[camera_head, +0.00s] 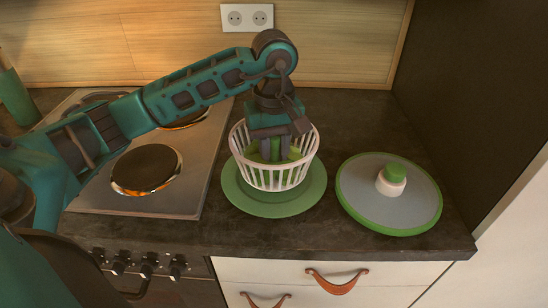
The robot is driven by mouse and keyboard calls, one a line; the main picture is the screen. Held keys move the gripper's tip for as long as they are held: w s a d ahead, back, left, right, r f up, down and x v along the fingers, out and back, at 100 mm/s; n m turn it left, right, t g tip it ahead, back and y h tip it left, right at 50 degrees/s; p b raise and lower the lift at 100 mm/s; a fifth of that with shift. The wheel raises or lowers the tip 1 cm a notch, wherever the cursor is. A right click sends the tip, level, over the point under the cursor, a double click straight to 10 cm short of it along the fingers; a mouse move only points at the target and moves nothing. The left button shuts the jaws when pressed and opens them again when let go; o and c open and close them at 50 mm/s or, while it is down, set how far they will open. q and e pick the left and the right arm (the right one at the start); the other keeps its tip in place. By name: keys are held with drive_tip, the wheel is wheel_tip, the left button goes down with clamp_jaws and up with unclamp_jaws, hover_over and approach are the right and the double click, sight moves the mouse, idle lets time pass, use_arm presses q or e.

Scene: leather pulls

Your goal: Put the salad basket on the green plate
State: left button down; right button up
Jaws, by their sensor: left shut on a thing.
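The salad basket (262,177) is white and slatted, with green stuff inside. It stands over the green plate (297,201), whose rim shows all around the front and right. I cannot tell whether the basket touches the plate or hangs just above it. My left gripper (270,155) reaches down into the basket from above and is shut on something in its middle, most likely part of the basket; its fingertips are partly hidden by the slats. My right gripper is not in view.
A round glass lid (359,191) with a green rim and a green-and-white knob lies on the counter right of the plate. A steel stove (190,192) with burners is on the left. A dark wall stands at the right. A green bottle (14,95) stands far left.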

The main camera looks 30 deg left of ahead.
use_arm(q)
wheel_tip(320, 180, down, 2)
drive_tip(key=shift+f, duration=0.2)
drive_tip(key=c, duration=0.9)
unclamp_jaws()
drive_tip(key=shift+r, duration=0.1)
drive_tip(key=shift+r, duration=0.15)
wheel_tip(320, 180, up, 12)
drive_tip(key=shift+p, duration=0.45)
